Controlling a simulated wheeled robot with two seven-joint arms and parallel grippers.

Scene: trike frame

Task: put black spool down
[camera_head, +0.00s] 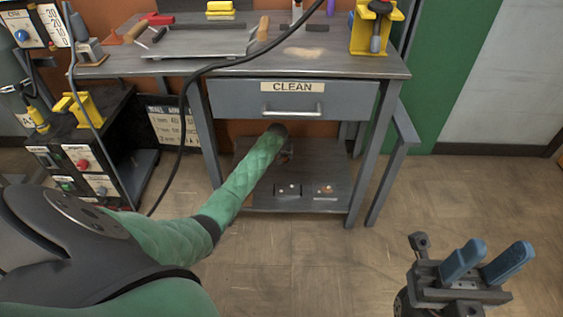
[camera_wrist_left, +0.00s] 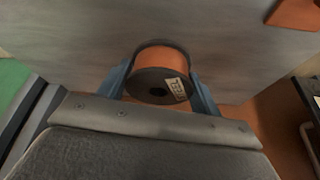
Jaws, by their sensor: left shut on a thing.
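The spool (camera_wrist_left: 162,75) has a black flange with a pale label and an orange-brown winding. In the left wrist view it sits between the blue fingers of my left gripper (camera_wrist_left: 160,88), which is shut on it. A grey surface lies behind the spool; I cannot tell if the spool touches it. In the head view my green left arm reaches under the workbench toward the lower shelf (camera_head: 300,205). The spool and the left fingers cannot be made out clearly there. My right gripper (camera_head: 485,262) is open and empty over the floor at lower right.
The drawer marked CLEAN (camera_head: 293,101) is shut above my left forearm. Two small items (camera_head: 306,190) lie on the lower shelf's front. A black cable (camera_head: 185,100) hangs at the left. A side cabinet (camera_head: 90,150) stands left. The floor at right is clear.

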